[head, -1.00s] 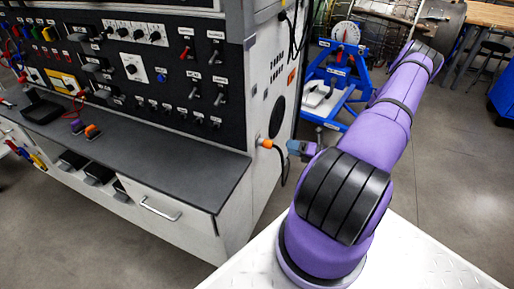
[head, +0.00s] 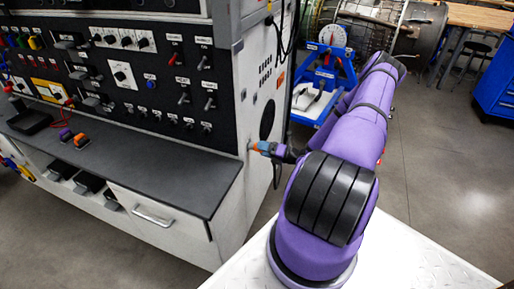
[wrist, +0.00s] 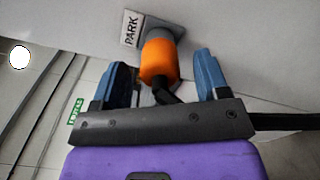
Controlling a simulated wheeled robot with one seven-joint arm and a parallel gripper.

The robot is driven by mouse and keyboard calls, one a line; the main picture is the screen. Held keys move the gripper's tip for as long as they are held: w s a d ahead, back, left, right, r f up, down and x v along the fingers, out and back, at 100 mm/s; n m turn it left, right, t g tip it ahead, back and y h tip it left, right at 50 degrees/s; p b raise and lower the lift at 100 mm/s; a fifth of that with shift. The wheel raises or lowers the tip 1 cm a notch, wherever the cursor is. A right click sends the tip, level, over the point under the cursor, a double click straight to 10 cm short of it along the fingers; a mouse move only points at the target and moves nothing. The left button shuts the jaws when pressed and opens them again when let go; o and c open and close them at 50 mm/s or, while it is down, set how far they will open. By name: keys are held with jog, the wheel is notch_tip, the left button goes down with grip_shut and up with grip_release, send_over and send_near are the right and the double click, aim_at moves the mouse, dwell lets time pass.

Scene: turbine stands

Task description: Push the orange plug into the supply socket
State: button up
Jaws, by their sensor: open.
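The orange plug (head: 264,146) is at the right side wall of the console in the head view. In the wrist view, the orange plug (wrist: 159,62) has its far end at a grey fitting (wrist: 163,31) beside a label reading PARK. A black cable bends from its near end. My gripper (wrist: 163,72) is open, with one blue finger on each side of the plug and a gap to both. In the head view, my gripper (head: 272,149) is right at the plug. I cannot pick out the supply socket in either view.
The console's dark worktop (head: 150,165) juts out at the left, with orange and purple connectors (head: 74,138) on it. A blue stand with a dial (head: 325,70) is behind my arm. A blue cabinet (head: 495,80) is far right. Open floor lies at the right.

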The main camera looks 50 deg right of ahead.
jog(key=shift+w+a, duration=0.2)
jog(key=shift+w, duration=0.3)
dwell(0.3)
grip_shut()
